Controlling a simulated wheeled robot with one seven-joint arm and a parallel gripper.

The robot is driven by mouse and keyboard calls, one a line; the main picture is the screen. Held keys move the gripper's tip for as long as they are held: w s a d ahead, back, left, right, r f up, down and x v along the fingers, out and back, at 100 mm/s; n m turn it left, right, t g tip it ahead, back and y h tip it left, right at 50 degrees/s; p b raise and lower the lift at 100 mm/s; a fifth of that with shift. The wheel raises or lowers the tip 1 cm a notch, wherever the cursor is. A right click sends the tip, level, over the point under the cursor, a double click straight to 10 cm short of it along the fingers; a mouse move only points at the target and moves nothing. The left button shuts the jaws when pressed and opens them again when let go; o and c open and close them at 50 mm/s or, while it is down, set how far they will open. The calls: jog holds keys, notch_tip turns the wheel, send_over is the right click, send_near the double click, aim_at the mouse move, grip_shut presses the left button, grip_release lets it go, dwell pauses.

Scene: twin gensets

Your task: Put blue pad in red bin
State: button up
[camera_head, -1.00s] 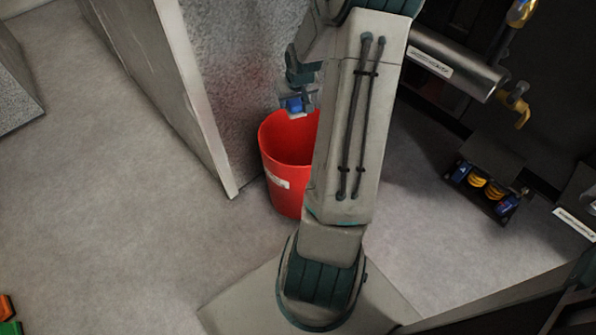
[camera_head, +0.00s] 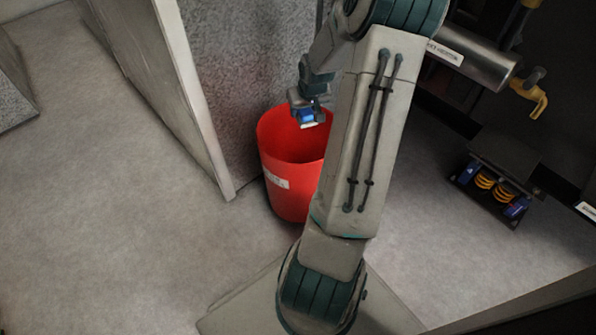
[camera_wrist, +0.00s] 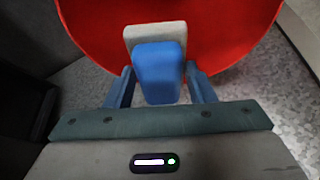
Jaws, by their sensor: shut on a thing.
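The red bin (camera_head: 290,193) stands on the floor beside a grey panel, open at the top, with a white label on its side. My arm hides its right part. My gripper (camera_head: 308,116) is above the bin's opening, near its back rim. It is shut on the blue pad (camera_head: 306,115), which has a pale layer on one face. In the wrist view the blue pad (camera_wrist: 159,72) sits between my gripper's fingers (camera_wrist: 159,88), with the red bin (camera_wrist: 225,35) behind it.
The grey speckled panel (camera_head: 235,75) rises directly behind and left of the bin. Dark machinery with a metal cylinder (camera_head: 480,68), a yellow valve handle (camera_head: 530,95) and a unit with yellow coils (camera_head: 485,184) is at right. Floor at left is clear.

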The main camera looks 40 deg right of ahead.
jog(key=shift+f, duration=0.2)
jog(key=o, duration=1)
jog(key=p+v, duration=0.7)
jog(key=v, duration=0.6)
jog(key=shift+s+a+r+p, duration=0.1)
jog(key=shift+s+r+p, duration=0.1)
jog(key=shift+r+p, duration=0.15)
